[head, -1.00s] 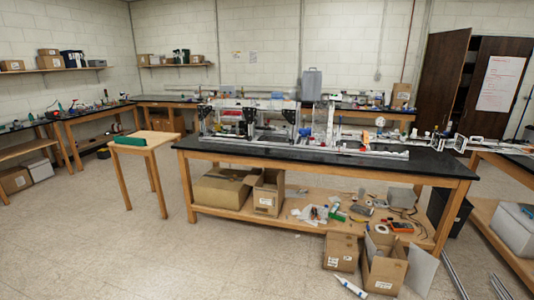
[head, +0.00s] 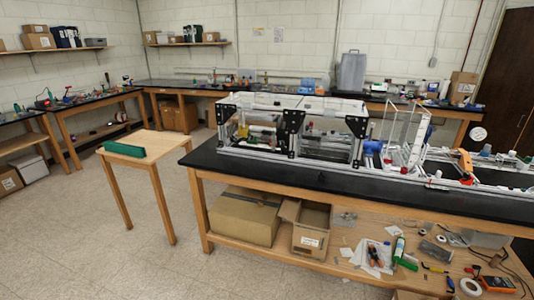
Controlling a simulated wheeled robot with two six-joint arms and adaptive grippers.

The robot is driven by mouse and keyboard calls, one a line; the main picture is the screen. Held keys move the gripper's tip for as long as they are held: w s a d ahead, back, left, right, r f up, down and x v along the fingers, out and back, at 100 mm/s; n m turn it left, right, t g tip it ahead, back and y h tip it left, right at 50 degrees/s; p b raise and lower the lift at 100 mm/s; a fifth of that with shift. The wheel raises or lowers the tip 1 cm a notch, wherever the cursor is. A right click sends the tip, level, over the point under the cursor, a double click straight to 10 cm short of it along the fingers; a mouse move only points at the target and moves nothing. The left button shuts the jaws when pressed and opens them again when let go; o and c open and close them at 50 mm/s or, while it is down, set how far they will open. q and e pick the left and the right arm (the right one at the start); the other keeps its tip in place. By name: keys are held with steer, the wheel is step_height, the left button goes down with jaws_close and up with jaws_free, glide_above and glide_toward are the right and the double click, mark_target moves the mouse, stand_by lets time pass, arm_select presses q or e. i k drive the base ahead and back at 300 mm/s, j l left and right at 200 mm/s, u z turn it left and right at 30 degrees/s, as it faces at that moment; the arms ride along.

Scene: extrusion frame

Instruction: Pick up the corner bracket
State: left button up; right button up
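I cannot pick out a separate corner bracket for certain at this distance. An extrusion frame (head: 290,130) with black corner plates (head: 291,133) stands on the black-topped workbench (head: 320,187). A green tray-like piece (head: 125,149) lies on the small wooden table (head: 155,146) left of the workbench; whether it holds anything is too small to tell. Neither of my grippers shows in the head view.
Open floor (head: 70,230) lies in front of the small table. A gap separates that table from the workbench. Cardboard boxes (head: 243,215) and loose tools fill the workbench's lower shelf. More benches (head: 210,88) line the walls.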

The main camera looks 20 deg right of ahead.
mark_target(322, 179)
steer(key=i+z, duration=0.25)
steer(key=i, duration=0.3)
steer(key=i+j+z, duration=0.2)
steer(key=i, duration=0.3)
steer(key=i+j+z, duration=0.25)
steer(key=i, duration=0.25)
steer(key=i+j+z, duration=0.2)
steer(key=i+j, duration=0.2)
steer(key=i, duration=0.1)
